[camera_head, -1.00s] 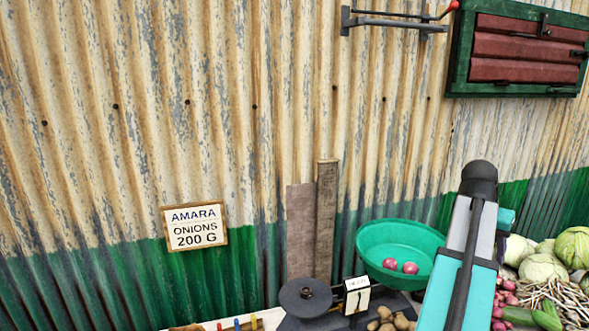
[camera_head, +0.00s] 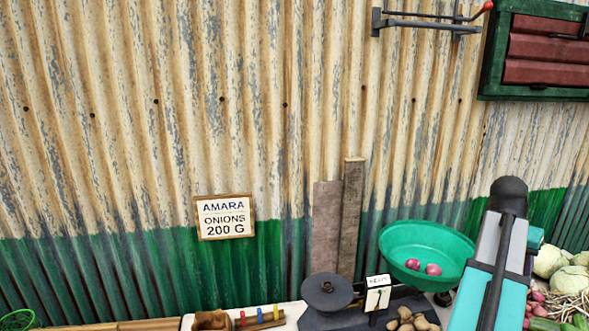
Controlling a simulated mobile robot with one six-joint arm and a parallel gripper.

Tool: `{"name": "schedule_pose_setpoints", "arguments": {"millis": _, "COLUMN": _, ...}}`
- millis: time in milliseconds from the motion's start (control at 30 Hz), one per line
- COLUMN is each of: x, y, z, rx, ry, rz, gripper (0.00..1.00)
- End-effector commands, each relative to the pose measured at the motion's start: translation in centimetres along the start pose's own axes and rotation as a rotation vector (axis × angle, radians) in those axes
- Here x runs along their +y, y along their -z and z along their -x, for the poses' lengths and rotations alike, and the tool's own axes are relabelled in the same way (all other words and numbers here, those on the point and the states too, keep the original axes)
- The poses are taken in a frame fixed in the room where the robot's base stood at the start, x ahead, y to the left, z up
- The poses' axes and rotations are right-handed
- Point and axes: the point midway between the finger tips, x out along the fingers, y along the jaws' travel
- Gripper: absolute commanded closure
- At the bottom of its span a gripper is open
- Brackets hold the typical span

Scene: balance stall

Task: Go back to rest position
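In the head view my arm rises at the lower right, grey and teal with a dark rounded top. My gripper cannot be made out in this view. A balance scale stands at the bottom centre, with a dark round plate (camera_head: 327,291) on its left. A green bowl (camera_head: 425,238) on its right holds two red onions (camera_head: 423,267). A small white marked card (camera_head: 377,294) stands between plate and bowl. A framed sign (camera_head: 224,217) on the wall reads "AMARA ONIONS 200 G".
Potatoes (camera_head: 411,321) lie below the bowl. Cabbages (camera_head: 551,261) and other vegetables lie right of my arm. A green basket (camera_head: 17,320) is at the far left. A corrugated wall (camera_head: 150,120) stands behind.

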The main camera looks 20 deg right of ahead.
Motion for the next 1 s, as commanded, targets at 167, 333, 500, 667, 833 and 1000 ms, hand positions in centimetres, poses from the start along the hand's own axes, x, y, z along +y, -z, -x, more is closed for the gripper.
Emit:
{"name": "schedule_pose_setpoints", "arguments": {"millis": 167, "x": -2.6, "y": -1.4, "z": -1.7, "rx": -0.020, "ry": 0.013, "rz": 0.047, "gripper": 0.51}}
{"name": "schedule_pose_setpoints", "arguments": {"millis": 333, "x": -6.1, "y": -3.4, "z": -3.9, "rx": -0.045, "ry": 0.030, "rz": 0.110, "gripper": 0.51}}
{"name": "schedule_pose_setpoints", "arguments": {"millis": 500, "x": -10.8, "y": -6.9, "z": -7.0, "rx": -0.082, "ry": 0.050, "rz": 0.204, "gripper": 0.51}}
{"name": "schedule_pose_setpoints", "arguments": {"millis": 667, "x": -15.1, "y": -10.8, "z": -9.7, "rx": -0.119, "ry": 0.070, "rz": 0.293, "gripper": 0.51}}
{"name": "schedule_pose_setpoints", "arguments": {"millis": 833, "x": -19.2, "y": -15.3, "z": -12.5, "rx": -0.156, "ry": 0.087, "rz": 0.389, "gripper": 0.51}}
{"name": "schedule_pose_setpoints", "arguments": {"millis": 1000, "x": -22.8, "y": -20.3, "z": -14.9, "rx": -0.194, "ry": 0.103, "rz": 0.483, "gripper": 0.51}}
